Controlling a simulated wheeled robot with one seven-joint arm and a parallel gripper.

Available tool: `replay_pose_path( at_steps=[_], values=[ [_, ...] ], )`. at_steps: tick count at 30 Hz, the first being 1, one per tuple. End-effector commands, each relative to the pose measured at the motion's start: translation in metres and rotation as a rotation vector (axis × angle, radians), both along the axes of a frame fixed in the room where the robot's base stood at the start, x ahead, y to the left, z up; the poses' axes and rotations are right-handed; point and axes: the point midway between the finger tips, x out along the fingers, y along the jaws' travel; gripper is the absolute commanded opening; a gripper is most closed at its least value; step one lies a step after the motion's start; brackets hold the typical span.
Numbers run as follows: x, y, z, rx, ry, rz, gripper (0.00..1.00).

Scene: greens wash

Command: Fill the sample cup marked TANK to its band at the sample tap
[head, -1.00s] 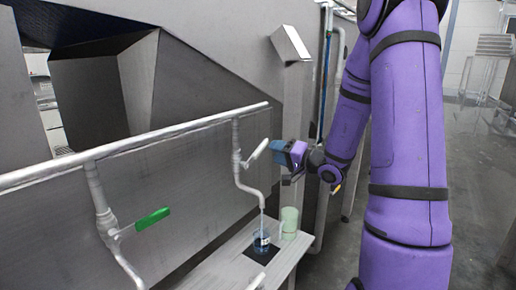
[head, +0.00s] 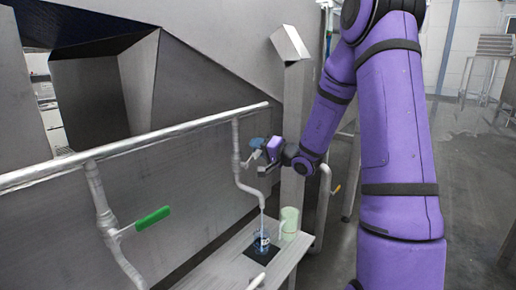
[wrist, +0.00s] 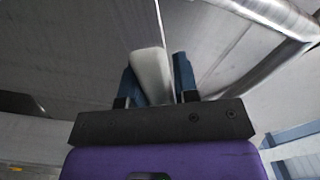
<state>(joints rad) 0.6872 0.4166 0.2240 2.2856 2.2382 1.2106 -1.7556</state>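My gripper (head: 259,146) is at the white lever (head: 247,161) of the sample tap (head: 236,150). In the wrist view its two blue fingers stand on either side of the white lever (wrist: 152,75), which slants between them; they look parted around it, with no clear grip. Below the spout, a clear cup (head: 262,243) with blue liquid and a pale label stands upright on a dark square on the shelf. A thin pale blue stream runs from the spout into it. The label's writing and the band are too small to read.
A pale green cup (head: 289,222) stands on the shelf (head: 225,268), right of the clear cup. A second tap with a green lever (head: 153,218) is at the left. A long rail (head: 150,136) runs along the steel tank. Open floor lies at the right.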

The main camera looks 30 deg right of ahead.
Motion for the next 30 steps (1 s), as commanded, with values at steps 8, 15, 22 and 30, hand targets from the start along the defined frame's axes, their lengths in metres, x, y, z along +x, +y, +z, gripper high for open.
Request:
replay_pose_path(
  at_steps=[8,15,22,30],
  values=[
    [0.0,0.0,0.0,0.003,0.001,0.0,0.0],
    [0.002,-0.004,-0.014,0.152,0.057,0.001,0.0],
    [0.003,-0.008,-0.032,0.371,0.137,0.0,0.0],
    [0.003,-0.009,-0.039,0.462,0.169,0.0,0.0]
  ],
)
